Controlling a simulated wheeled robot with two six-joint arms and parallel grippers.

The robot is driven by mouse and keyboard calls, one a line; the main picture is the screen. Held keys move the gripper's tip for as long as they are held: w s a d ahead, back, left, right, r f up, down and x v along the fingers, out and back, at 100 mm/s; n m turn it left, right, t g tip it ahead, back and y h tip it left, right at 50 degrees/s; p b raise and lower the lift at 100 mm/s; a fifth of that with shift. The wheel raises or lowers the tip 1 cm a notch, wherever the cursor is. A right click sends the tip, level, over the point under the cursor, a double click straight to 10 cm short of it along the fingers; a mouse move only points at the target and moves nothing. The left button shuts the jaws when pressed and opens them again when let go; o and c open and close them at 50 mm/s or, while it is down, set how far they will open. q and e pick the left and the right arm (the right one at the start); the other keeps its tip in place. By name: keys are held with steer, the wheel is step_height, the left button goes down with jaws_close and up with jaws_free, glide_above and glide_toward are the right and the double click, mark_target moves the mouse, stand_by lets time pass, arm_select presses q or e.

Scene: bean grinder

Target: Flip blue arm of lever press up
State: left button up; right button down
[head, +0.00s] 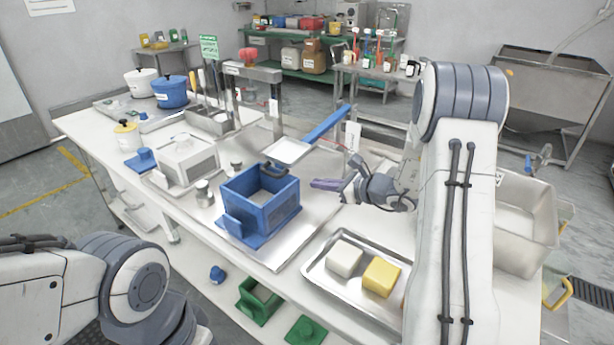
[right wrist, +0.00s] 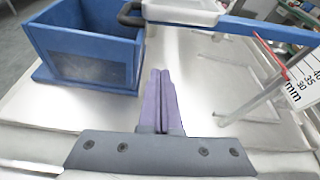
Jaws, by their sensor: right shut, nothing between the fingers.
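The lever press has a blue arm (head: 327,124) that slants up to the right from a white plate (head: 289,151) in the head view. The arm also shows at the upper right of the right wrist view (right wrist: 268,31). The plate lies just above the back of the open blue box (head: 262,206). My right gripper (head: 325,185) is shut and empty. It is right of the box and below the blue arm, apart from both. Its purple fingers (right wrist: 161,98) lie together in the wrist view. My left arm shows at the lower left; its gripper is out of view.
A metal tray (head: 318,270) with a white block (head: 344,259) and a yellow block (head: 381,275) lies at the front right. A white box (head: 190,160) and small metal weights stand left of the blue box. A graduated scale (right wrist: 300,80) stands at the right in the wrist view.

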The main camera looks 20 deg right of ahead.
steer(key=x, duration=0.8)
steer(key=shift+w+a+f+p, duration=0.1)
steer(key=shift+w+a+p, duration=0.1)
steer(key=shift+p, duration=0.15)
steer(key=r, duration=0.1)
steer(key=r+p, duration=0.1)
steer(key=r, duration=0.1)
steer(key=shift+a+r, duration=0.1)
steer(key=shift+a, duration=0.15)
steer(key=shift+r, duration=0.3)
steer(key=shift+r+p, duration=0.1)
steer(key=shift+p, duration=0.25)
